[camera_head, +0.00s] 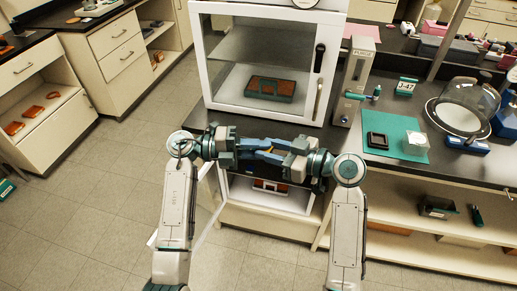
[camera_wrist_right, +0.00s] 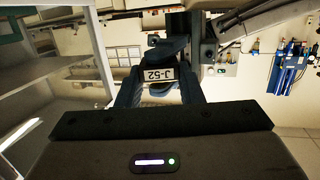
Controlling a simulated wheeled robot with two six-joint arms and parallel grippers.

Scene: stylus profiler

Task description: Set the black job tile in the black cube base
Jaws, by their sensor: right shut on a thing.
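My right gripper (camera_head: 292,157) and left gripper (camera_head: 240,150) meet fingertip to fingertip in front of the white cabinet. In the right wrist view, my right gripper (camera_wrist_right: 160,90) is shut on a small tile (camera_wrist_right: 158,74) with a white J-52 label. Its body colour is hard to make out. My left gripper's fingers (camera_wrist_right: 165,50) are close around the same tile from the far side; whether they grip it I cannot tell. A black square base (camera_head: 377,140) lies on the green mat (camera_head: 378,121) on the right bench, apart from both grippers. A clear cube (camera_head: 416,142) stands beside it.
The open white cabinet (camera_head: 205,60) holds a green tray (camera_head: 270,89) with brown pieces. A grey column instrument (camera_head: 354,80), a J-47 sign (camera_head: 407,86) and a glass dome (camera_head: 470,103) stand around the mat.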

